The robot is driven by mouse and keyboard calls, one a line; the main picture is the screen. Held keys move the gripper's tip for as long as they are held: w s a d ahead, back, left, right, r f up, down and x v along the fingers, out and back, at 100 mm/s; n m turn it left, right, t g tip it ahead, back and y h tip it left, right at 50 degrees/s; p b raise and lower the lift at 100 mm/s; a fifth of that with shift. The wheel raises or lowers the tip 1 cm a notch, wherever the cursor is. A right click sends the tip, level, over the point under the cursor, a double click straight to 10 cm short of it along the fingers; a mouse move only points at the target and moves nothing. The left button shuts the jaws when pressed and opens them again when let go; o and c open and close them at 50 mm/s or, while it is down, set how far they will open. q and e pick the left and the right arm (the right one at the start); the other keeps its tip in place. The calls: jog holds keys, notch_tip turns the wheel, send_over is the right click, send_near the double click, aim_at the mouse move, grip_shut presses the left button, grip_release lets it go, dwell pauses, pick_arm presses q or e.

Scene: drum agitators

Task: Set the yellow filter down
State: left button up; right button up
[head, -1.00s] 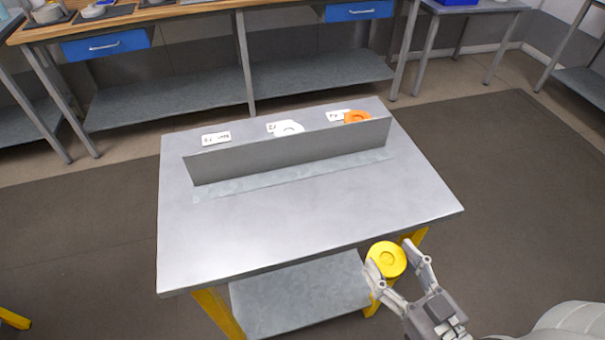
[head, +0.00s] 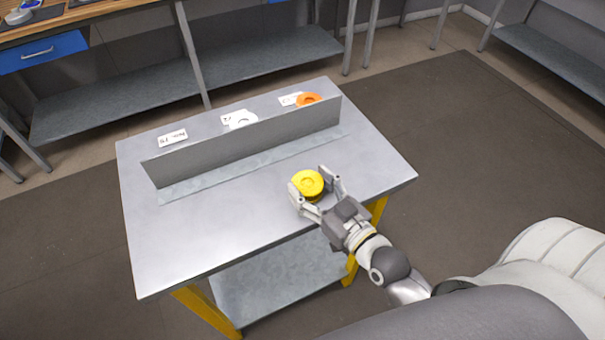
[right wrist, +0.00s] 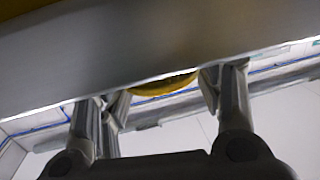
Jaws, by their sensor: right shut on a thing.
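The yellow filter (head: 307,184) is a round disc between the fingers of my right gripper (head: 318,187). The gripper is shut on it, over the right front part of the grey metal table (head: 220,235). I cannot tell from the head view whether the filter touches the tabletop. In the right wrist view the filter's yellow rim (right wrist: 165,87) shows between the two fingers (right wrist: 168,88), partly hidden behind a pale grey edge. My left gripper is not in view.
An upright grey divider (head: 245,148) runs along the table. The table's front left is clear. A workbench with a blue drawer (head: 42,53) stands behind.

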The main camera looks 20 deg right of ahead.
aim_at(303, 178)
jog(key=x, duration=0.1)
jog(key=p+x, duration=0.1)
jog(key=x, duration=0.1)
jog(key=shift+w+r, duration=0.2)
jog(key=shift+w, duration=0.15)
jog(key=shift+s+f, duration=0.15)
jog(key=shift+f, duration=0.15)
jog(key=o, duration=0.9)
